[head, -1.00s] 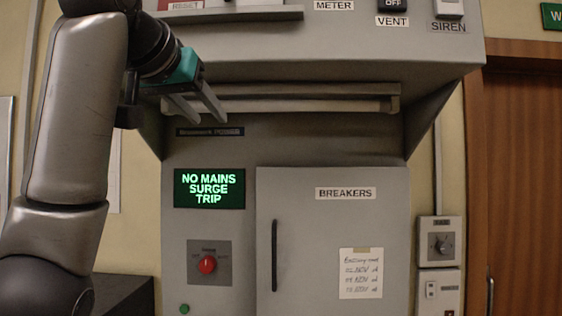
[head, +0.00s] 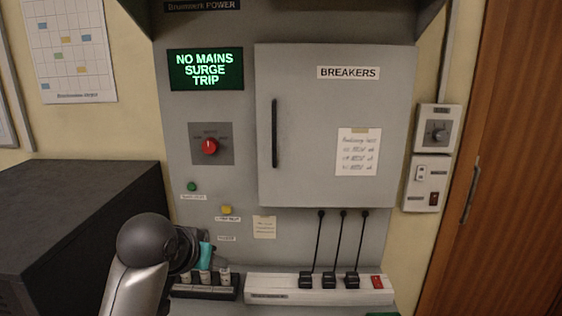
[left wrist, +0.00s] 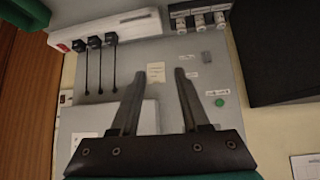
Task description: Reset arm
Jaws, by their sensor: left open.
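My left gripper (head: 205,256) is low at the left in the head view, in front of the lower console panel (head: 290,240). Its fingers are hidden there by the wrist. In the left wrist view, which is upside down, the two fingers (left wrist: 160,73) stand apart with nothing between them, pointing toward the panel. A paper note (left wrist: 156,75) shows between the fingertips, behind them. The yellow button (head: 227,209) and green button (head: 191,186) are on the panel above the gripper. My right gripper is not in view.
A power strip (head: 262,288) with three black plugs and a red switch runs along the bottom. A fuse rack (head: 205,293) is left of it. The breaker door (head: 300,120) is shut. A dark cabinet (head: 70,215) stands left; a wooden door (head: 510,150) is right.

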